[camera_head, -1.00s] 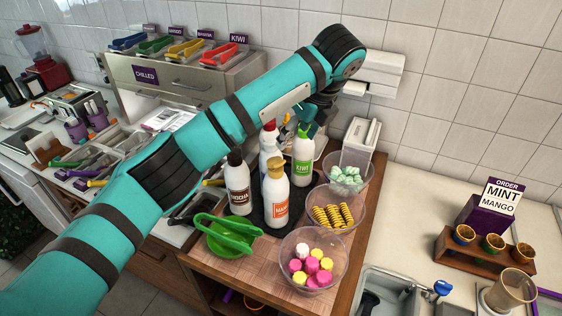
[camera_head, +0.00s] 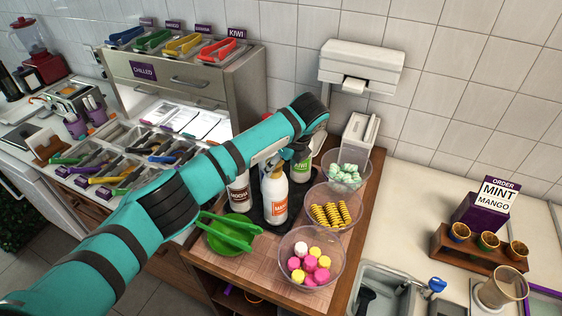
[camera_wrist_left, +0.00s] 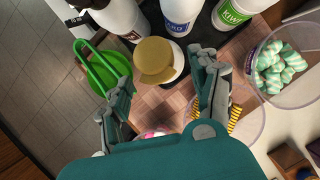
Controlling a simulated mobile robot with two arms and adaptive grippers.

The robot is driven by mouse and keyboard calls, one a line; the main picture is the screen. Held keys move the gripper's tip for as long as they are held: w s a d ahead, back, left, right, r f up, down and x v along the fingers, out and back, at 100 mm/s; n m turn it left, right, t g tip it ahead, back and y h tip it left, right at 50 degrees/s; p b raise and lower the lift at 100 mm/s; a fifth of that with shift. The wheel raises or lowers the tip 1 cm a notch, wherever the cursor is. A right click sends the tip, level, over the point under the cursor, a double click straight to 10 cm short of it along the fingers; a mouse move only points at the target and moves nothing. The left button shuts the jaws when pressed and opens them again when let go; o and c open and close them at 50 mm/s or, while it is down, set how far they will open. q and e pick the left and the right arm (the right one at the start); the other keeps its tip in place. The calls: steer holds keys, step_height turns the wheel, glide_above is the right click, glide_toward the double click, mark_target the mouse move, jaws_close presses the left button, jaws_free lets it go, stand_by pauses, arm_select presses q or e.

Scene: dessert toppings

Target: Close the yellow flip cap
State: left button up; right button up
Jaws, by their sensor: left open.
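The yellow flip cap (camera_wrist_left: 156,58) sits on a white bottle in the left wrist view. Its round top faces the camera, and a second rounded edge shows below it; whether the lid is open is hard to tell. In the head view the bottle (camera_head: 274,203) with an orange label stands upright, its cap largely hidden by my arm. My left gripper (camera_wrist_left: 162,90) is open, its two fingers apart on either side of the cap and near it, with nothing held. In the head view the left gripper (camera_head: 270,160) is over the bottle, mostly covered by my forearm.
A brown-labelled bottle (camera_head: 239,196) and a green kiwi bottle (camera_head: 301,166) stand close by; a blue-labelled bottle (camera_wrist_left: 180,14) shows too. A green bowl with tongs (camera_head: 228,238) is left. Clear bowls (camera_head: 311,229) of toppings stand right.

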arm_select(q)
steer(key=shift+s+r, duration=0.15)
steer(key=c, duration=0.6)
jaws_close()
steer(key=shift+s+d+f+t+y, duration=0.2)
steer(key=shift+f+t+y, duration=0.4)
steer(key=shift+t, duration=0.2)
steer(key=shift+s+d+f+t+y, duration=0.15)
steer(key=shift+f+t+y, duration=0.3)
steer(key=shift+t+y, duration=0.4)
